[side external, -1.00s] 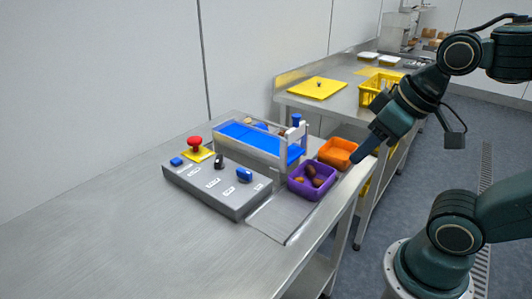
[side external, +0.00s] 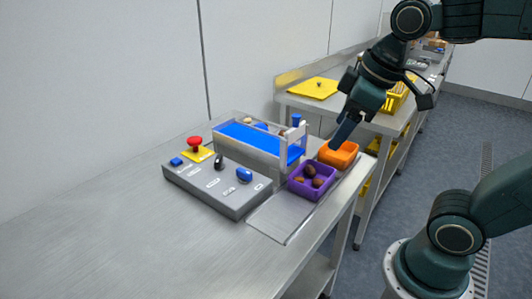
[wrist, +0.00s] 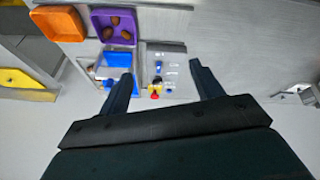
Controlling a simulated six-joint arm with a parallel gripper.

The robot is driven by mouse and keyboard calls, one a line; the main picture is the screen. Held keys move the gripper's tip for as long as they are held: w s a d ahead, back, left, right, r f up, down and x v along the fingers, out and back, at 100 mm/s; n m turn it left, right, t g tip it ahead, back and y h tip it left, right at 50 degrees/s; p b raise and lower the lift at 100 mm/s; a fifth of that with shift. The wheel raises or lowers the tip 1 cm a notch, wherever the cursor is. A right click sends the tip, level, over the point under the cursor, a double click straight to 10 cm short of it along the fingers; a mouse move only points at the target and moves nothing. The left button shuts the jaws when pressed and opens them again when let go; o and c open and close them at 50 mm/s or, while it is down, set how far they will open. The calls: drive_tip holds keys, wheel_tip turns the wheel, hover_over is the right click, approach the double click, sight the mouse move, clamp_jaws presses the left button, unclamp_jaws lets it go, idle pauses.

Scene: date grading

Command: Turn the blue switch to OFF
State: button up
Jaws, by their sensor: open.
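The blue switch (side external: 244,175) is a rotary knob on the right part of the grey control panel (side external: 205,190) in the side view. It also shows small in the wrist view (wrist: 158,66), and I cannot read its setting. A white label sits near it, too small to read. My gripper (side external: 337,140) is high above the orange bin's area in the side view, right of the panel and apart from it. In the wrist view my gripper (wrist: 163,74) has its two fingers spread with nothing between them. The switch is untouched.
The panel also carries a black knob (side external: 219,161), a red mushroom button (side external: 195,142) and a small blue button (side external: 176,161). A blue-belted conveyor (side external: 250,138) stands behind it. A purple bin (side external: 312,193) with dates and an orange bin (side external: 341,160) sit right. The table front is clear.

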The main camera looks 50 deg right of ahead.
drive_tip(key=w+n+g, duration=0.2)
drive_tip(key=w+n, duration=0.5)
drive_tip(key=w, duration=0.5)
drive_tip(key=n+g, duration=0.3)
drive_tip(key=n, duration=0.5)
hover_over(244, 171)
wheel_tip(244, 171, down, 6)
drive_tip(key=shift+f, duration=0.1)
wheel_tip(244, 171, down, 14)
drive_tip(key=shift+r, duration=0.15)
drive_tip(key=shift+c, duration=0.4)
drive_tip(key=c, duration=0.9)
